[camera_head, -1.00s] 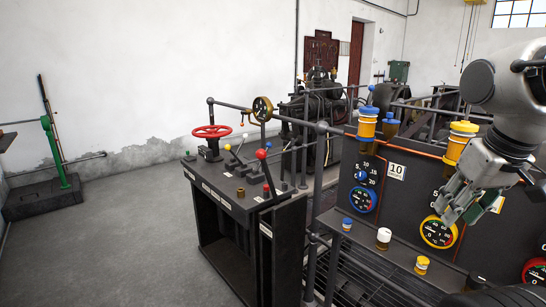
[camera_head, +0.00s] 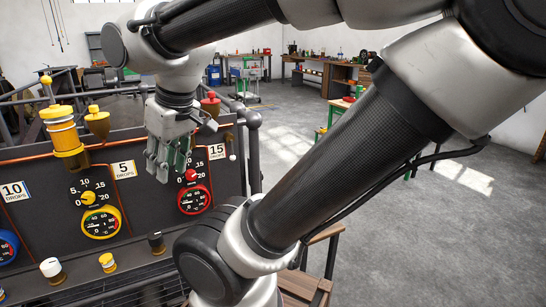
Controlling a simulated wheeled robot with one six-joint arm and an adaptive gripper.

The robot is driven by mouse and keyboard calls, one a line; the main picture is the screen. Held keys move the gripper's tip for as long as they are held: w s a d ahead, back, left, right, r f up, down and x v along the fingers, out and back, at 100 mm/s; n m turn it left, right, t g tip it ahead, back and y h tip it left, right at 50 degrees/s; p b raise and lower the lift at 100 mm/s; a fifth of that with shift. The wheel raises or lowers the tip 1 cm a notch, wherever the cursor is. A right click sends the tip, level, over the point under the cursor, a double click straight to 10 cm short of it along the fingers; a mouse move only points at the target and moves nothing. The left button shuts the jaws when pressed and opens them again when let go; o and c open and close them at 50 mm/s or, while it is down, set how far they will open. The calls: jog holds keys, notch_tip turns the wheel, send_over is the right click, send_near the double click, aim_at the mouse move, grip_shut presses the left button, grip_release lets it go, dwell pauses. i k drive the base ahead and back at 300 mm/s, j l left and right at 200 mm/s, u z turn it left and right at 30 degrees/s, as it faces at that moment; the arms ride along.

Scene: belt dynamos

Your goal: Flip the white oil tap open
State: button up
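My gripper (camera_head: 170,168) points down in front of the right part of the dark panel (camera_head: 130,198). Its fingers look apart, and I see nothing held between them. It is left of the red dial and hides part of the panel behind it. A red-topped oiler (camera_head: 210,103) shows just right of the gripper. A small pale knob (camera_head: 232,157) is at the panel's right end; I cannot tell whether it is the white oil tap. A white-capped jar (camera_head: 50,268) stands on the ledge at lower left. No white tap shows clearly.
Yellow oilers (camera_head: 63,137) stand on the panel's left, above a yellow gauge (camera_head: 101,222). A red gauge (camera_head: 194,200) is below my gripper. A yellow jar (camera_head: 107,262) and a black-capped jar (camera_head: 156,242) stand on the ledge. My arm crosses the right; open floor (camera_head: 460,210) lies beyond.

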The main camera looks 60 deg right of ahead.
aim_at(232, 158)
jog(key=j+z, duration=0.15)
jog(key=z, duration=0.25)
jog(key=i+j+z, duration=0.1)
jog(key=z, duration=0.3)
jog(key=j+z, duration=0.4)
jog(key=z, duration=0.4)
jog(key=k+j+z, duration=0.1)
jog(key=z, duration=0.35)
jog(key=k+j+z, duration=0.2)
jog(key=j, duration=0.25)
jog(key=k+j+z, duration=0.2)
jog(key=j, duration=0.2)
jog(key=k+j+z, duration=0.2)
jog(key=j, duration=0.2)
jog(key=k+j, duration=0.5)
